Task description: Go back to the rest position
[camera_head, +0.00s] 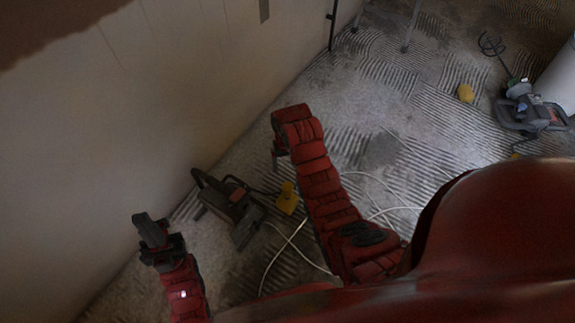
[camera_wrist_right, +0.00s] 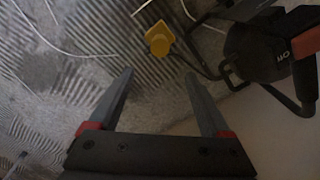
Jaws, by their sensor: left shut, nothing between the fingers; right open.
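My left gripper (camera_head: 146,222) is at the lower left of the head view, close to the pale wall. It is shut and holds nothing. My right arm reaches up through the middle of the head view and bends over at the top. Its gripper (camera_head: 278,152) is mostly hidden and points down there. In the right wrist view, the right gripper (camera_wrist_right: 155,88) is open, with its two grey fingers well apart and nothing between them. The floor shows beyond the fingertips.
A dark power tool (camera_head: 236,200) lies on the ridged floor beside the wall, with a yellow piece (camera_head: 287,198) and loose cables nearby. A mixer tool (camera_head: 531,112), another yellow piece (camera_head: 465,93) and a white container (camera_head: 560,78) are at the upper right.

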